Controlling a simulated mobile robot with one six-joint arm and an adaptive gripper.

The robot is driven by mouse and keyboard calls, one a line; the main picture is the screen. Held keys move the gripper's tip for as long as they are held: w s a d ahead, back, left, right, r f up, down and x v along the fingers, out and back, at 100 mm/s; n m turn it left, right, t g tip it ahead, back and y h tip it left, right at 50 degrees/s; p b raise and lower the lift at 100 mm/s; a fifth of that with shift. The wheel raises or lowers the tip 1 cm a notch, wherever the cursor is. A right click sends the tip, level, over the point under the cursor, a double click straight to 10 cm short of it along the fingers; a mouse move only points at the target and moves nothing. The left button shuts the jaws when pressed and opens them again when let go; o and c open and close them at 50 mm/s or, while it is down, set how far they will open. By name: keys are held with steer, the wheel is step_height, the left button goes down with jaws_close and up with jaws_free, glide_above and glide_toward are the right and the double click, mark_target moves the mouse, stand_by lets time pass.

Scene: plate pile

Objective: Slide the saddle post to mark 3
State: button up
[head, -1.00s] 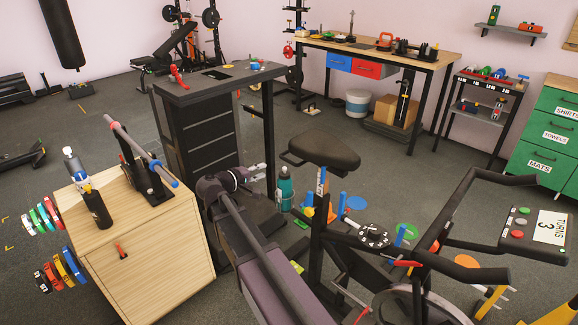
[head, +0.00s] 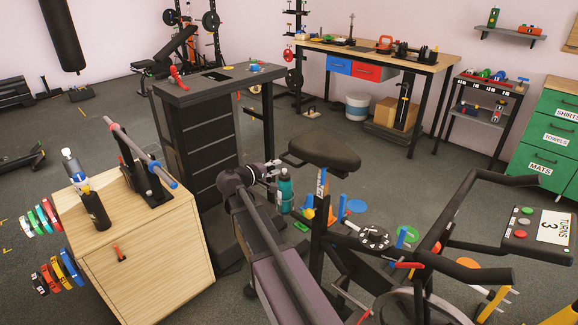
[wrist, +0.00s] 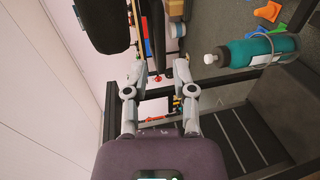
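The black saddle (head: 324,153) tops the exercise bike, on the saddle post (head: 321,188), which carries a blue and white scale with an orange part. The numbers on it are too small to read. My gripper (head: 275,172) is to the left of the post, a little below saddle height and apart from it. In the wrist view my gripper (wrist: 160,92) is open, with nothing between its fingers. The saddle (wrist: 106,22) shows there at the upper left in a turned view. I cannot make out the post's scale in that view.
A teal bottle (head: 285,190) stands close to my gripper and shows at the right in the wrist view (wrist: 262,50). The bike's console (head: 540,224) and handlebar are at right. A dark tall stand (head: 200,130) and wooden cabinet (head: 150,235) are at left.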

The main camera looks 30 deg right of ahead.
mark_target(288, 163)
steer(key=shift+b+x, duration=0.6)
steer(key=shift+x, duration=2.85)
jaws_close()
